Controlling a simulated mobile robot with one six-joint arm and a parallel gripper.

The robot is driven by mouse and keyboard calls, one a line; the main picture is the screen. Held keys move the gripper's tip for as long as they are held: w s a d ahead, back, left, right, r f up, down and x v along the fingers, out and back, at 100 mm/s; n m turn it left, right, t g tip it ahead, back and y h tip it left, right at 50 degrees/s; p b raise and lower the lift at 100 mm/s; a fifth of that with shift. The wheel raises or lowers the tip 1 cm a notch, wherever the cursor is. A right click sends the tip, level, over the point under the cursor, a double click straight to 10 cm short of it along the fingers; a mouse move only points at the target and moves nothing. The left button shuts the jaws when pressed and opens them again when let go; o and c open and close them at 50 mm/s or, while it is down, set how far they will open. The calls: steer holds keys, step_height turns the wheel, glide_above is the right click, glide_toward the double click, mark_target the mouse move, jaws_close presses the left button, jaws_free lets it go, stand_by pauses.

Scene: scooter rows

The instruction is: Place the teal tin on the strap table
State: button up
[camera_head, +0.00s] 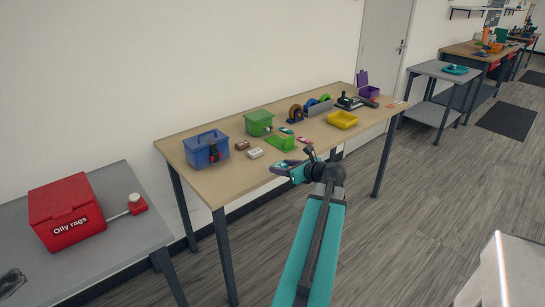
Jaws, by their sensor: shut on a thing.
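My gripper (296,168) is at the end of my teal arm, over the near edge of the long wooden table (228,186). It is shut on a small teal thing (281,168), which looks like the teal tin. The jaws and the arm's own teal colour make its outline hard to tell. I cannot tell whether it touches the table below. No label shows which table is the strap table.
The wooden table holds a blue box (206,149), a green box (259,122), a green tray (282,142), a yellow tray (342,119) and tape dispensers (296,113). A red bin (66,212) stands on a grey table at left. A grey table (438,69) with a teal tray (455,69) stands beyond.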

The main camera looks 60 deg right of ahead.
steer(key=w+d, duration=0.2)
steer(key=w, duration=0.1)
steer(key=w+d+p, duration=0.1)
steer(key=w+d, duration=0.1)
steer(key=w, duration=0.1)
steer(key=w+d+f+p, duration=0.1)
steer(key=w+d, duration=0.2)
steer(key=shift+w+d, duration=0.1)
steer(key=shift+w, duration=0.25)
steer(key=shift+f, duration=0.15)
steer(key=shift+f+p, duration=0.3)
steer(key=shift+f, duration=1.35)
steer(key=shift+f, duration=0.2)
steer(key=o, duration=1.2)
steer(key=shift+s+r, duration=0.1)
steer(key=shift+r, duration=0.15)
steer(key=b+v, duration=0.1)
steer(key=v, duration=1.1)
steer(key=shift+b, duration=0.35)
